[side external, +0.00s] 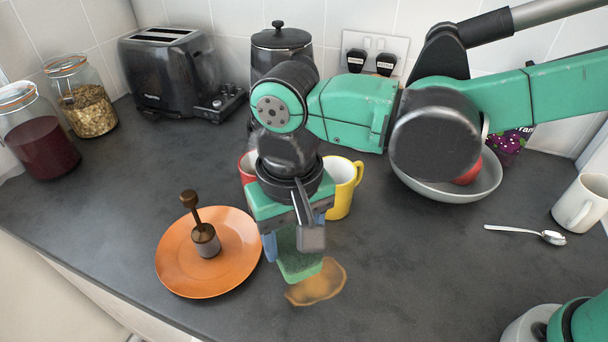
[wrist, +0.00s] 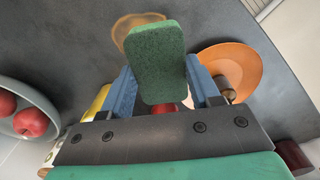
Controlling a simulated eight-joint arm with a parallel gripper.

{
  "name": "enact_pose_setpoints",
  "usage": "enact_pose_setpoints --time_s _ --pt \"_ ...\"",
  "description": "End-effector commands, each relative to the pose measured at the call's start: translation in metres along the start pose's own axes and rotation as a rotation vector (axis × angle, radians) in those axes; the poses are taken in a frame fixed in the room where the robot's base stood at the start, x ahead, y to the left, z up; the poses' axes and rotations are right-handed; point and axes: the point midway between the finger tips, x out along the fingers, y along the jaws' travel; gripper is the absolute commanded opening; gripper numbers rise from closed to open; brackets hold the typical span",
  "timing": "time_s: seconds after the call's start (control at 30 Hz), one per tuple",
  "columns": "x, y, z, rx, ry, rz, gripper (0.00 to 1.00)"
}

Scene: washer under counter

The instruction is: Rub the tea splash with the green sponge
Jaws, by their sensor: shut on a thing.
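The green sponge (side external: 299,264) is held upright between the blue fingers of my gripper (side external: 298,236). In the wrist view the sponge (wrist: 158,62) sits between both fingers of my gripper (wrist: 160,88). The tea splash (side external: 318,285) is a brown-orange patch on the dark counter, just right of and below the sponge in the side view. It also shows in the wrist view (wrist: 127,30), partly hidden behind the sponge. The sponge's lower end overlaps the splash's edge in the side view; I cannot tell whether it touches the counter.
An orange plate (side external: 175,262) with a brown-handled metal tool (side external: 205,238) stands close left of my gripper. A yellow mug (side external: 343,190) and a red mug (side external: 247,167) are behind it. A grey bowl (side external: 470,193) and a spoon (side external: 530,233) are right. The front counter is clear.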

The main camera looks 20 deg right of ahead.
Motion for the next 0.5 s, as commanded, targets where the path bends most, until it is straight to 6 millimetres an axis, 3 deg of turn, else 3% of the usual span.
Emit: enact_pose_setpoints --time_s 0.5 --pt "0.042 -0.005 -0.002 -0.044 0.000 0.000 0.13"
